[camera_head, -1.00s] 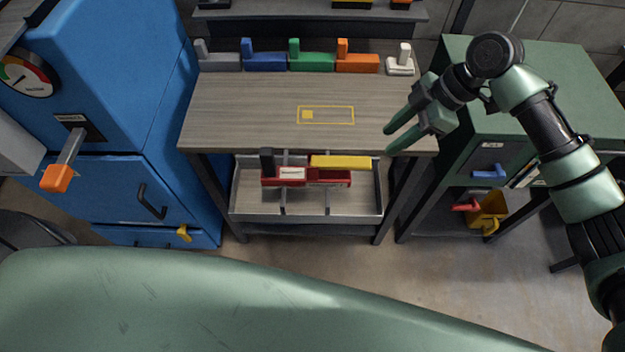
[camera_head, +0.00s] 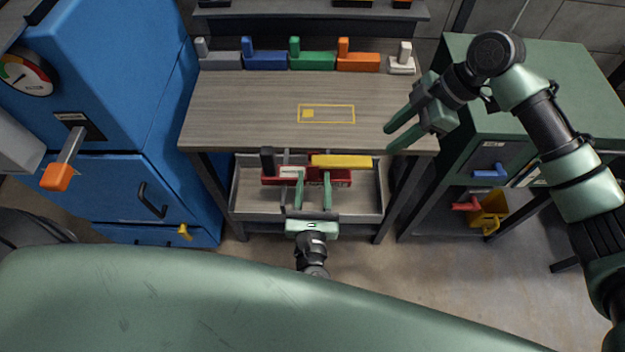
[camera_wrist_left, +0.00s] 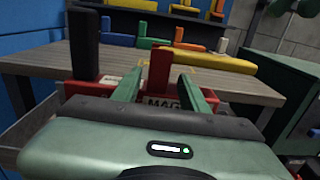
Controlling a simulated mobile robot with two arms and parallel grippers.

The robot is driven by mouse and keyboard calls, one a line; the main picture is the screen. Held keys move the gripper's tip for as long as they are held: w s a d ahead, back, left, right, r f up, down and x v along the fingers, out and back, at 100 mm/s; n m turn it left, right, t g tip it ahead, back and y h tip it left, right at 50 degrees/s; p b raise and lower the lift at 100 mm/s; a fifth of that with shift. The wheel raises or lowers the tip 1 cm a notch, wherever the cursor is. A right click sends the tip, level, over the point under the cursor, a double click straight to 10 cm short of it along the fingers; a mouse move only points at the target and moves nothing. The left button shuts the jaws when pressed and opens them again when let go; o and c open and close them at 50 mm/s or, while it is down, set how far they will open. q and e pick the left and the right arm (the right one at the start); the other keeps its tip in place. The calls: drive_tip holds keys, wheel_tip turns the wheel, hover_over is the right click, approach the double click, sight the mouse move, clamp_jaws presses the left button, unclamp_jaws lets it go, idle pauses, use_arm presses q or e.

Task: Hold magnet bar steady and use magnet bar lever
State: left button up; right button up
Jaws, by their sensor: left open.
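The magnet bar (camera_head: 342,179) is red with a pale label, a black upright post (camera_head: 267,160) at its left and a yellow lever (camera_head: 342,161) along its right. It sits in the grey tray under the workbench. My left gripper (camera_head: 313,176) is open at the bar's near side, its fingertips overlapping the bar in the head view. In the left wrist view a red upright (camera_wrist_left: 160,68) stands between the parted fingers. Contact cannot be told. My right gripper (camera_head: 389,139) is open and empty above the bench's right front corner.
The grey tray (camera_head: 372,210) has dividers and walls around the bar. A blue cabinet (camera_head: 110,195) is left, a green one (camera_head: 580,75) right.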

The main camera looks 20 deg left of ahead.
sight(306, 166)
use_arm(q)
drive_tip(key=x, duration=0.8)
drive_tip(key=shift+a, duration=0.25)
use_arm(e)
drive_tip(key=shift+s, duration=0.1)
drive_tip(key=shift+r, duration=0.1)
use_arm(q)
clamp_jaws()
use_arm(e)
drive_tip(key=shift+r, duration=0.15)
drive_tip(key=c, duration=0.5)
drive_tip(key=r+h, duration=0.1)
drive_tip(key=r, duration=0.1)
drive_tip(key=a+r, duration=0.1)
drive_tip(key=r, duration=0.1)
drive_tip(key=a+r+h, duration=0.1)
drive_tip(key=r, duration=0.2)
drive_tip(key=shift+s+r+t+h, duration=0.1)
drive_tip(key=shift+s+t+h, duration=0.2)
drive_tip(key=shift+t, duration=0.1)
clamp_jaws()
drive_tip(key=shift+d, duration=0.15)
